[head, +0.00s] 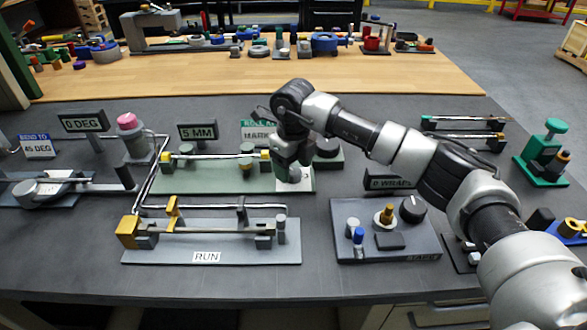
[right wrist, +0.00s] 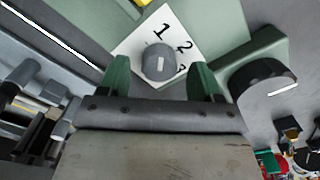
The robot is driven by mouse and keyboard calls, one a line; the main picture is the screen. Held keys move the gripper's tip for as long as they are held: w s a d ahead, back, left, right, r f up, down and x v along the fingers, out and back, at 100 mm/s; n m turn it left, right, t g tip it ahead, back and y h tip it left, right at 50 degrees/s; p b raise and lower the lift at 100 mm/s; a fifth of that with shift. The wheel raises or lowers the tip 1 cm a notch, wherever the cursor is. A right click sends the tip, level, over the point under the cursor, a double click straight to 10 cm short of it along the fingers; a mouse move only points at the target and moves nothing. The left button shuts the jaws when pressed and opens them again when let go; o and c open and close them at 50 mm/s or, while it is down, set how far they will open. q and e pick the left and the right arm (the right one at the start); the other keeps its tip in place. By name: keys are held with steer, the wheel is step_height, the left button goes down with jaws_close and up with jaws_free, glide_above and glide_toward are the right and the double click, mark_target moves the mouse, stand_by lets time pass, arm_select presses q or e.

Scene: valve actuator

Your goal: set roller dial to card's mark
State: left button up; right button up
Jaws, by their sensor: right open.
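The roller dial (right wrist: 158,62) is a small grey knob on a white plate (right wrist: 139,45) numbered 1, 2 and 3 in the right wrist view. Its white line runs roughly up and down in that view, about in line with the 1. My right gripper (right wrist: 160,72) is open, its green fingers on either side of the dial; contact cannot be told. In the head view my right gripper (head: 292,170) hides the dial, and only part of the white plate (head: 281,187) shows. The card (head: 256,131) reads "ROLL AT MARK"; my arm covers its right part, hiding any number.
A larger dark knob (right wrist: 265,80) with a white line stands right of the dial in the right wrist view. The green base (head: 215,181) carries a bar and posts. A "RUN" fixture (head: 270,252) lies in front, and a grey knob panel (head: 345,212) stands at right.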

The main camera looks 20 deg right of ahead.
mark_target(294, 170)
step_height(294, 170, up, 10)
steer(key=shift+f+b, duration=0.2)
steer(key=shift+b, duration=0.15)
